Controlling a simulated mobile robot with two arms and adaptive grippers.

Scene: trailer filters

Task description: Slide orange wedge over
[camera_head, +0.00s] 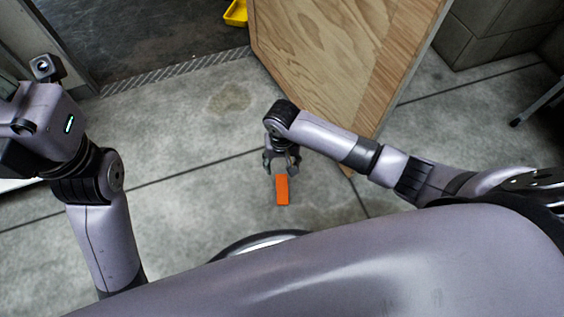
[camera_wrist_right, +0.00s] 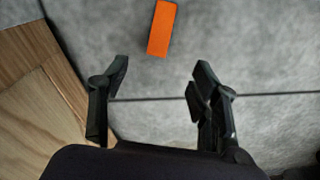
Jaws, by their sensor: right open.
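The orange wedge (camera_head: 282,190) lies on the grey concrete floor in front of my base in the head view. It also shows at the top of the right wrist view (camera_wrist_right: 162,28), beyond the fingertips. My right gripper (camera_head: 282,170) is just above the wedge's far end in the head view. In the right wrist view its two fingers (camera_wrist_right: 158,82) are apart with nothing between them. My left arm is at the left of the head view, and its gripper fingers do not show.
A wooden door panel (camera_head: 330,60) stands at the upper middle, close to my right arm. A dark doorway with a ridged metal threshold (camera_head: 175,72) is at the upper left. A yellow object (camera_head: 236,13) lies beyond it. Grey blocks (camera_head: 490,35) are at the upper right. Floor left of the wedge is clear.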

